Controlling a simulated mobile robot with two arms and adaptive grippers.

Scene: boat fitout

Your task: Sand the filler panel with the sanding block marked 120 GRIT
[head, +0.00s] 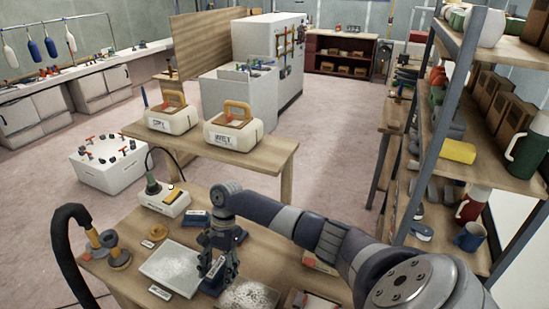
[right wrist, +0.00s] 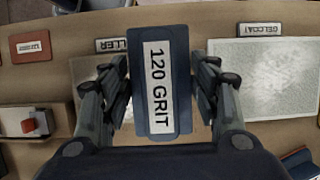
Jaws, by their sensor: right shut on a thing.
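My right gripper (head: 217,268) is shut on the dark blue sanding block, whose white label reads 120 GRIT in the right wrist view (right wrist: 158,88). The filler panel (head: 250,295) is the speckled panel at the front edge of the head view, right of the gripper. In the right wrist view the filler panel (right wrist: 86,70) lies partly hidden behind the fingers and block, by a partly covered label ending in LLER. I cannot tell whether the block touches it. My left gripper is not in view.
The pale gelcoat panel (head: 172,263) lies left of the gripper. Another blue block (head: 196,218) lies behind it. A shelf rack (head: 450,110) stands at right.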

